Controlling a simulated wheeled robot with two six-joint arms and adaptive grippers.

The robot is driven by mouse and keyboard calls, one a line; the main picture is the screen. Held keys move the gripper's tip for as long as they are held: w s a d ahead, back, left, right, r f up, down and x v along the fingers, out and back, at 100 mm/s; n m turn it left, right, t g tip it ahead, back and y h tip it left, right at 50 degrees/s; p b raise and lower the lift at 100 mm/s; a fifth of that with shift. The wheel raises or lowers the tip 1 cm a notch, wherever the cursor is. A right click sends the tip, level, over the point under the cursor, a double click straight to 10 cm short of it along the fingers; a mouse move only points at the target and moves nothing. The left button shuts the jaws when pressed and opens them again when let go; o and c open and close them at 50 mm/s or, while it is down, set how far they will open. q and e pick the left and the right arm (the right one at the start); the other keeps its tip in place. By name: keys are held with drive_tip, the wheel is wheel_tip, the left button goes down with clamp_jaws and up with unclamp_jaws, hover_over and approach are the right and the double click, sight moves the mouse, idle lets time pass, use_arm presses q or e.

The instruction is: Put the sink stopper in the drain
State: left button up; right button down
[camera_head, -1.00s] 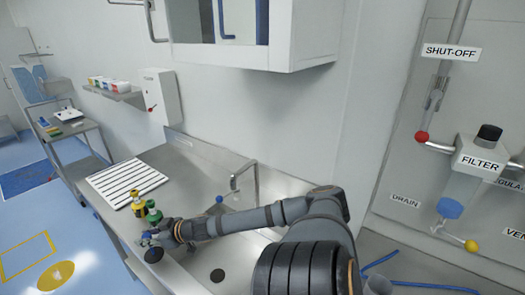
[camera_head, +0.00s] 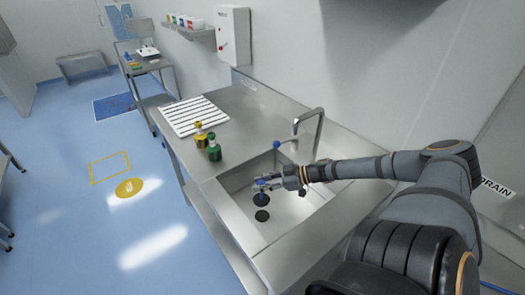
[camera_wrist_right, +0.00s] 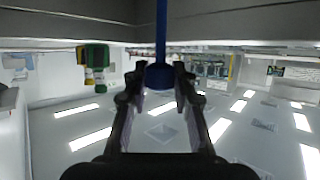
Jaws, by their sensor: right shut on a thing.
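My right gripper (camera_head: 268,183) is over the sink (camera_head: 229,188), shut on the blue knob of the sink stopper. In the right wrist view the blue ball and stem of the stopper (camera_wrist_right: 160,74) are between my right fingers (camera_wrist_right: 158,78). In the head view the black disc of the stopper (camera_head: 261,199) hangs just below the gripper. The drain (camera_head: 262,216) is a dark round spot in the sink floor, just in front of the disc. The disc appears apart from it; its exact height is unclear. My left gripper is not in view.
A tap (camera_head: 317,130) with a blue-knobbed lever (camera_head: 277,144) stands behind the sink. A yellow bottle (camera_head: 201,136) and a green bottle (camera_head: 214,150) stand on the counter at the sink's left. A white slatted rack (camera_head: 194,115) lies farther left.

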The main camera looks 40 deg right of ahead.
sight(268, 200)
wheel_tip(268, 200, down, 6)
drive_tip(key=b, duration=0.6)
drive_tip(key=shift+f+b, duration=2.05)
drive_tip(key=shift+f, duration=0.15)
drive_tip(key=c, duration=1.1)
unclamp_jaws()
drive_tip(key=shift+r+p, duration=0.25)
drive_tip(key=shift+p, duration=0.05)
drive_tip(key=p+v, duration=0.6)
drive_tip(key=shift+s+r+p, duration=0.15)
drive_tip(key=shift+r+p, duration=0.15)
drive_tip(key=shift+s+d, duration=0.25)
drive_tip(key=shift+s, duration=0.05)
drive_tip(key=shift+s+d, duration=0.1)
drive_tip(key=shift+d, duration=0.05)
drive_tip(key=shift+f, duration=0.1)
